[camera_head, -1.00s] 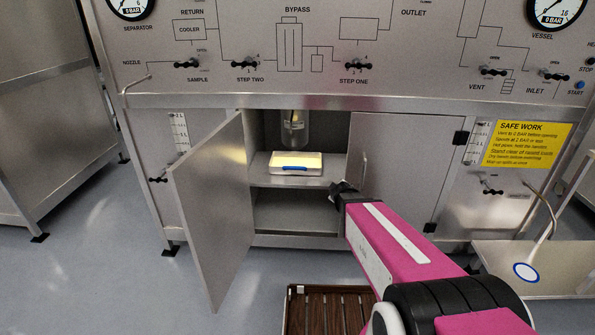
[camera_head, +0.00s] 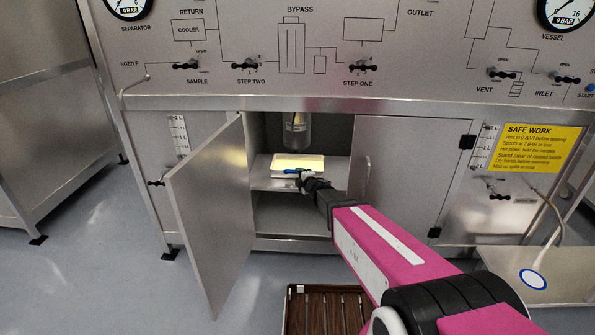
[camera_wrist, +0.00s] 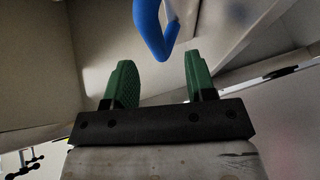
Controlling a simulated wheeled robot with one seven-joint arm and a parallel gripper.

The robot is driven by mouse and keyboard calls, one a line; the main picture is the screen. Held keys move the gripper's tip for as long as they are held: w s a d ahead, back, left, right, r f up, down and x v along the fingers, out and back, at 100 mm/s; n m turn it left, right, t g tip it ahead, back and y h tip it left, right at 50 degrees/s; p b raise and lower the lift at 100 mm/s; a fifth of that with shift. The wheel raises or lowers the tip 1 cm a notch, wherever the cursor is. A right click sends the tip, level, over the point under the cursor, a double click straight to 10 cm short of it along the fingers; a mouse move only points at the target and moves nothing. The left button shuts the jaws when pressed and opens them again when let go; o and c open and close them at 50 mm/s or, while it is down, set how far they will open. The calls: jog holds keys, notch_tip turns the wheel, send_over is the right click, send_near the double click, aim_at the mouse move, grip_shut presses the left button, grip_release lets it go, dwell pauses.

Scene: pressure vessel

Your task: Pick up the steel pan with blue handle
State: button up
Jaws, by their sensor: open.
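The steel pan (camera_head: 297,162) sits on the shelf inside the open cabinet, with something pale yellow in it. Its blue handle (camera_head: 291,171) faces out at the front, partly hidden by my gripper. My gripper (camera_head: 303,174) is at the cabinet opening, close to the handle. In the wrist view, the blue handle (camera_wrist: 154,28) hangs in from the top, ahead of the green fingers and in line with the gap between them. My gripper's green fingers (camera_wrist: 160,82) are apart with nothing between them. The pan body is not clear in the wrist view.
The open cabinet door (camera_head: 211,213) stands out to the left of the opening. The closed right door (camera_head: 411,180) has a vertical handle (camera_head: 366,178) beside my arm. A clear vessel (camera_head: 297,130) hangs above the pan. A slatted brown tray (camera_head: 330,308) lies below.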

jog(key=shift+w+d+x, duration=0.1)
jog(key=shift+d+x, duration=0.05)
jog(key=shift+x, duration=1.2)
jog(key=shift+w+d+x, duration=0.1)
jog(key=shift+d+x, duration=0.1)
jog(key=shift+x, duration=1.15)
jog(key=shift+r, duration=0.15)
grip_shut()
